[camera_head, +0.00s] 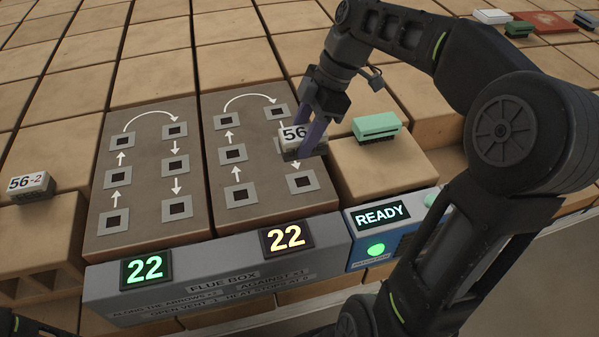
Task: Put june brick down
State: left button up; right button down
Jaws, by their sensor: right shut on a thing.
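My right gripper (312,128) comes down from the upper right, shut on a white-topped, dark-bodied brick marked 56 (294,136). The fingers hide part of the brick and any further marking. It is over the right-hand grey panel (242,174), at the middle square of that panel's right column, which it covers. I cannot tell whether it touches the panel. No label in view reads june. My left gripper is not in view; a dark part shows at the lower left edge.
A left-hand panel (147,213) has several empty squares and white arrows. A brick marked 56-2 (30,187) is at far left, a green brick (377,126) right of my gripper. The flue box front (215,286) shows 22 twice; a blue unit (393,245) reads READY.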

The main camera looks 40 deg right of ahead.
jog(key=shift+s, duration=0.1)
jog(key=shift+f, duration=3.05)
jog(key=shift+f+p, duration=0.35)
jog(key=shift+f, duration=1.55)
jog(key=shift+f, duration=0.1)
jog(key=c, duration=0.7)
grip_release()
jog(key=v, duration=1.2)
jog(key=shift+a, duration=0.1)
